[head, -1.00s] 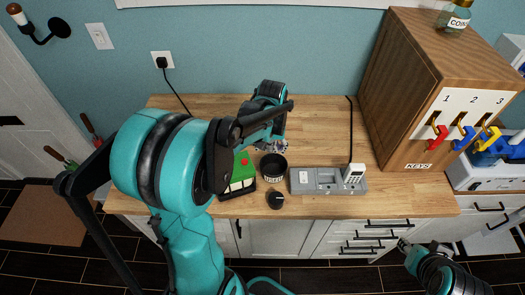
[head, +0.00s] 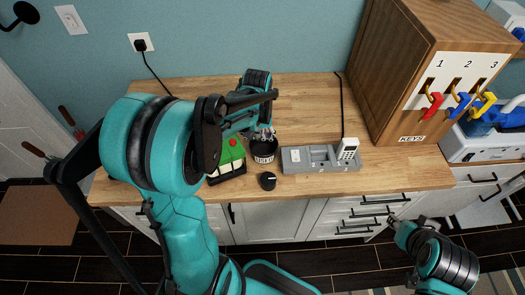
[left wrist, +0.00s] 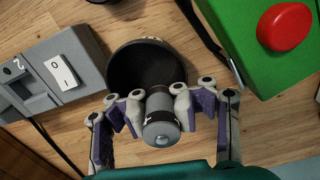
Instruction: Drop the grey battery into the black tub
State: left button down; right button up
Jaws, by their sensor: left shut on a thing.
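The grey battery (left wrist: 161,122) is a short cylinder held between the purple-padded fingers of my left gripper (left wrist: 160,110) in the left wrist view. The black tub (left wrist: 146,66) is an open round container just beyond the battery there. In the head view the tub (head: 263,152) stands on the wooden counter, and my left gripper (head: 262,133) is at its back rim. The battery overlaps the tub's near rim in the wrist view; I cannot tell its exact height. My right gripper (head: 397,222) is low at the right, in front of the cabinets; its jaws are too small to judge.
A green box with a red button (head: 231,150) stands left of the tub. A grey charger-like unit (head: 300,160) is to its right, and a black knob (head: 267,181) is in front. A wooden key cabinet (head: 390,85) stands at the right. The back counter is clear.

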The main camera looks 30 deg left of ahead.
pick_arm(q)
jog(key=shift+c, duration=1.7)
grip_release()
jog(key=shift+r, duration=0.15)
notch_tip(320, 180, up, 12)
jog(key=shift+f, duration=0.1)
jog(key=s+d+f+m+t+b, duration=0.3)
jog(key=s+d+f+t, duration=0.3)
jog(key=s+d, duration=0.4)
jog(key=shift+s+d+f+m+t, duration=0.25)
jog(key=shift+s+m+t, duration=0.3)
jog(key=shift+m, duration=0.35)
